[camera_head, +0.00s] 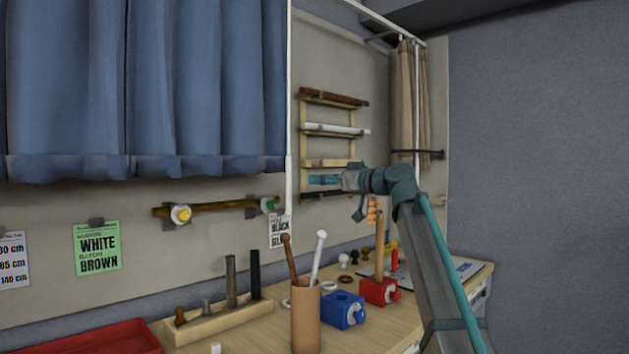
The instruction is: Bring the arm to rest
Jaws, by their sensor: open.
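My gripper (322,180) is at the end of my teal and grey arm, in the middle right of the head view. It points left, above the table and in front of the wall rack (332,162). The fingers are small here; they are open and nothing shows between them. The arm rises from the lower right, over the right part of the table (268,338), and bends at the top.
Below my gripper stand a tan cup (306,325) with two sticks, a blue block (342,311) and a red block (378,291) with an upright rod. A wooden holder (218,322) and red tray (95,340) are left. A blue curtain (145,85) hangs upper left.

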